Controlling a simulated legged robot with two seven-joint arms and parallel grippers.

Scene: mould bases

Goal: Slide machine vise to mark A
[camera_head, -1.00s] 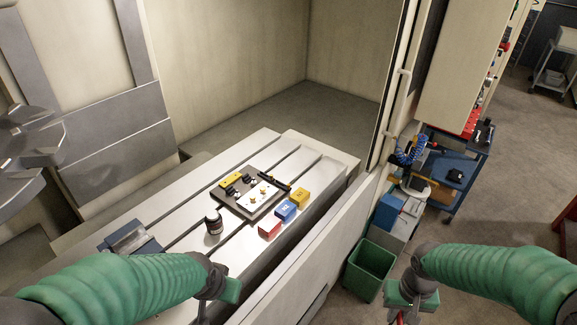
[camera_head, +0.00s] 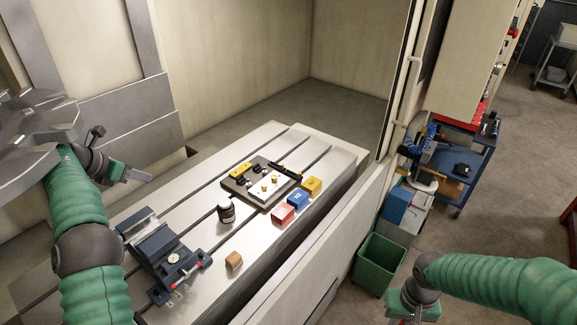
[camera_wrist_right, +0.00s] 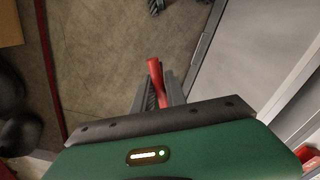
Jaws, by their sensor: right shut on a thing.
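The machine vise (camera_head: 158,245) is a blue-grey body with pale metal jaws and a red-tipped part. It sits on the slotted machine table (camera_head: 285,225) at the near left. My left gripper (camera_head: 140,175) hangs above and behind the vise, apart from it, near the grey round tool holder; its finger gap is too small to tell. My right gripper (camera_wrist_right: 157,92) is shut on a red rod-like handle (camera_wrist_right: 154,68) over the floor; in the head view the right gripper (camera_head: 404,315) is at the bottom edge, outside the machine. I cannot make out mark A.
A dark fixture plate (camera_head: 240,187) with clamps lies mid-table. Red (camera_head: 282,215), blue (camera_head: 297,199) and yellow (camera_head: 312,186) blocks stand beside it. A dark jar (camera_head: 226,212) and small brown block (camera_head: 233,260) are near the vise. A green bin (camera_head: 378,264) stands outside.

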